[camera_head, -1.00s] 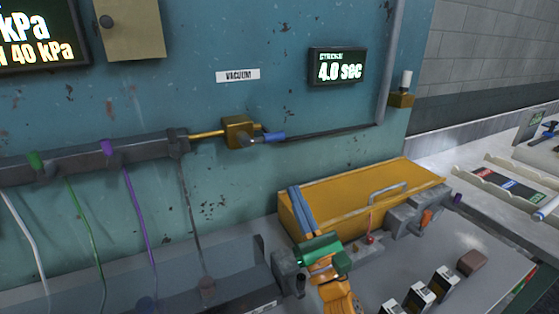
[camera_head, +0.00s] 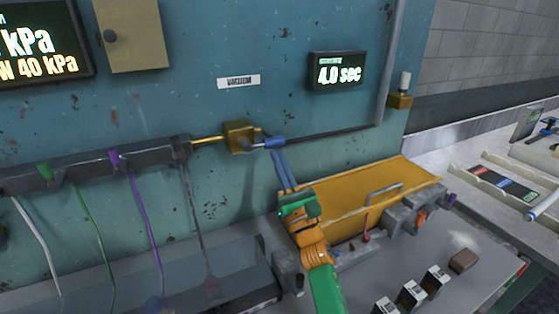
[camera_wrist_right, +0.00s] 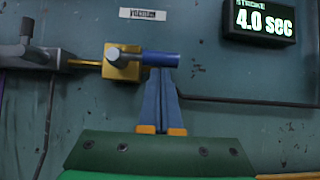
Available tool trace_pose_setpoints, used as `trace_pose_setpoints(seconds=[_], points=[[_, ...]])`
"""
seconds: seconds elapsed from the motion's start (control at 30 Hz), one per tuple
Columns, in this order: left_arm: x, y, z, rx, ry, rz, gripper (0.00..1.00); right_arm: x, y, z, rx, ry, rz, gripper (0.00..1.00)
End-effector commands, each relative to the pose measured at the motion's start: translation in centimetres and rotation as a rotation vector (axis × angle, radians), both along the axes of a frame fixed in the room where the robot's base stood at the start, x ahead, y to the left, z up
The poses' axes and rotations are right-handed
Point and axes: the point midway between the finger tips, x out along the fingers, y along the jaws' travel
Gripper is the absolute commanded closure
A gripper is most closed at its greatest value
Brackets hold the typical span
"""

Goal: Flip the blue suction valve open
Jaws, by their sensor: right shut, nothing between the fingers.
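The suction valve is a brass block (camera_head: 238,137) on the teal wall, below a small white label. It also shows in the wrist view (camera_wrist_right: 122,63). Its blue handle (camera_head: 275,143) points right, about level, along the dark pipe; in the wrist view the handle (camera_wrist_right: 161,60) lies just above my fingertips. My right gripper (camera_head: 278,156) has long blue fingers pressed together and empty, pointing up at the handle from below. In the wrist view the gripper (camera_wrist_right: 160,72) overlaps the handle's lower edge; I cannot tell if they touch. My left gripper is not in view.
A yellow sloped box (camera_head: 365,205) with a handle stands below, behind my right arm. A grey manifold (camera_head: 90,166) with coloured tubes runs left of the valve. A stroke display (camera_head: 338,71) hangs upper right. The wall around the valve is mostly clear.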

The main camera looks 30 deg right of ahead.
Motion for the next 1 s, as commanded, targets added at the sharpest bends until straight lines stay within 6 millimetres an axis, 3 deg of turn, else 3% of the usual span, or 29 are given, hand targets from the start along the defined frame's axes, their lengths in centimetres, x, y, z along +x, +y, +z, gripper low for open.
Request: trace_pose_setpoints(seconds=[0.77, 1.0], points=[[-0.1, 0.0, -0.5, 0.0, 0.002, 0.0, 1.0, 0.0, -0.4, 0.8, -0.129, 0.006, 0.0, 1.0], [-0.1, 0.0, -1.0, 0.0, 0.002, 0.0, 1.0, -0.1, -0.7, 1.6, -0.255, 0.013, -0.001, 1.0]])
